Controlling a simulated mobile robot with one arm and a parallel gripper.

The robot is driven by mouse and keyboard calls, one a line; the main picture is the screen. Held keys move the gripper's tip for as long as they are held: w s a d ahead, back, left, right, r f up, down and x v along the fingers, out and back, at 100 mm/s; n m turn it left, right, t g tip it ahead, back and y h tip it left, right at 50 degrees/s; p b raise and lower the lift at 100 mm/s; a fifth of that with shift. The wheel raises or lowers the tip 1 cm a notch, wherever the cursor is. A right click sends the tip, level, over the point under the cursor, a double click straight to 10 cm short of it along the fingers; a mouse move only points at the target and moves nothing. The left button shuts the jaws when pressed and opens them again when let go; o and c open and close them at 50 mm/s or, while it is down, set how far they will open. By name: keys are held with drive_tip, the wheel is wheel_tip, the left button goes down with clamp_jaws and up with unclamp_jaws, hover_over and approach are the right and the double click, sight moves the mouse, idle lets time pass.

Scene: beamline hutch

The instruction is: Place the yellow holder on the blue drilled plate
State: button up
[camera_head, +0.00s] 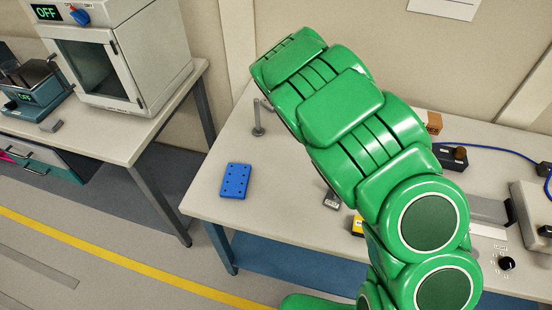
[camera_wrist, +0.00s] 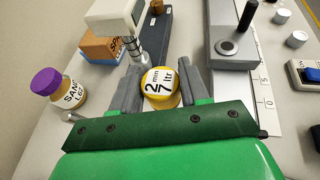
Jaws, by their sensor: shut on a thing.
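In the wrist view, the yellow holder (camera_wrist: 173,103) is a round yellow piece with a white printed label on top. It sits between the two grey fingers of my gripper (camera_wrist: 160,77), which are shut on it. Its underside is hidden, so I cannot tell whether it touches the table. In the head view, the blue drilled plate (camera_head: 235,180) lies flat and bare near the table's left front side, showing several dark holes. My green arm hides my gripper there. A small yellow patch (camera_head: 357,225) shows beside the arm; I cannot tell whether it is the holder.
In the wrist view, a purple-capped sample jar (camera_wrist: 62,89), an orange-brown box (camera_wrist: 101,47) and a white overhanging device (camera_wrist: 115,15) stand at left. A grey stage with a knob (camera_wrist: 234,45) is close at right. In the head view, a metal post (camera_head: 258,131) stands behind the plate.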

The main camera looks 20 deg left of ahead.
drive_tip(key=s+a+n+t, duration=0.2)
drive_tip(key=a+t, duration=0.1)
drive_tip(key=a, duration=0.9)
drive_tip(key=n+t+y, duration=0.6)
drive_tip(key=n, duration=0.1)
hover_over(235, 179)
drive_tip(key=shift+f, duration=4)
drive_tip(key=shift+f, duration=0.1)
drive_tip(key=o, duration=1.1)
drive_tip(key=shift+y, duration=0.3)
drive_tip(key=v, duration=1.2)
drive_tip(key=shift+w, duration=0.1)
